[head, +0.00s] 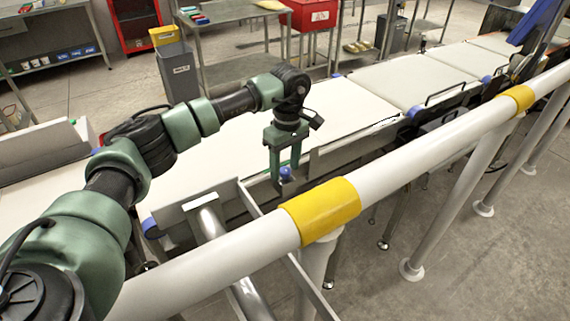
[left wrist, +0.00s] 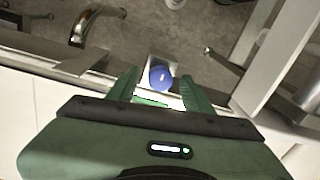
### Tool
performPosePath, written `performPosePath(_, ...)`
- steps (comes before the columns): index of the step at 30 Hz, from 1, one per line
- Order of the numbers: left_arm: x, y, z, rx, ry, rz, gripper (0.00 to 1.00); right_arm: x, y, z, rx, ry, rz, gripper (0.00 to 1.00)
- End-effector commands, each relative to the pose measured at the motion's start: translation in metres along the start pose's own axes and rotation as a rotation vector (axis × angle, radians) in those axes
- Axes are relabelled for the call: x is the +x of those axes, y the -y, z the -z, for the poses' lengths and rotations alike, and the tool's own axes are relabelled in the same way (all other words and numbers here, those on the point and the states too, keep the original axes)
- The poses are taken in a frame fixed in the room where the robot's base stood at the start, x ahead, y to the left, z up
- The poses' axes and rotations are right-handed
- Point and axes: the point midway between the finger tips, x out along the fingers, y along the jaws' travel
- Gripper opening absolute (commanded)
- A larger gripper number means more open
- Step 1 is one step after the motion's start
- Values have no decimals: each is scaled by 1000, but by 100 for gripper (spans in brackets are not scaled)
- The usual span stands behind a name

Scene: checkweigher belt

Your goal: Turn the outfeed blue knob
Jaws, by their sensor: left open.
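A blue knob (head: 286,173) sits on the near side of the conveyor, low between the fingers of my left gripper (head: 283,172). In the left wrist view the blue knob (left wrist: 161,77) is round with a small pale mark and lies in front of a light bracket. The fingers of my left gripper (left wrist: 159,80) stand apart on either side of it, with visible gaps. The gripper points down and is open. I cannot tell from these views whether this is the outfeed knob. My right gripper is not in view.
A white guard rail (head: 400,165) with yellow bands runs across the front, close to the gripper. White belts (head: 430,76) extend to the back right. Other blue knobs (head: 413,111) sit along the line. A grey bin (head: 178,72) stands behind.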

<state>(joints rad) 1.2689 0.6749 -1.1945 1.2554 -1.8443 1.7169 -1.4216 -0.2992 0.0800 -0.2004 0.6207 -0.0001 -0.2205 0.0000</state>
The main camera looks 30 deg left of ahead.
Motion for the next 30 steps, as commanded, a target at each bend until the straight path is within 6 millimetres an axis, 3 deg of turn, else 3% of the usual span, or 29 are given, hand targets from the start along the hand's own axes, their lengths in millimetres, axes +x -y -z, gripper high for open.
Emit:
performPosePath(2, 0, 0, 0, 0, 0, 0, 50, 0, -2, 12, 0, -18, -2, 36)
performPosePath(5, 0, 0, 0, 0, 0, 0, 50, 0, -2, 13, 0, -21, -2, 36)
performPosePath(9, 0, 0, 0, -1, 0, 1, 12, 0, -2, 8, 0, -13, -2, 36)
performPosePath(11, 0, 0, 0, -1, 0, 0, 0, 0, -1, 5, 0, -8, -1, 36)
performPosePath(22, 0, 0, 0, -185, 9, 1, 0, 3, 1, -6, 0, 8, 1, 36)
performPosePath(30, 0, 0, 0, -197, 9, 1, 0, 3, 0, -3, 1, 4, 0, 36)
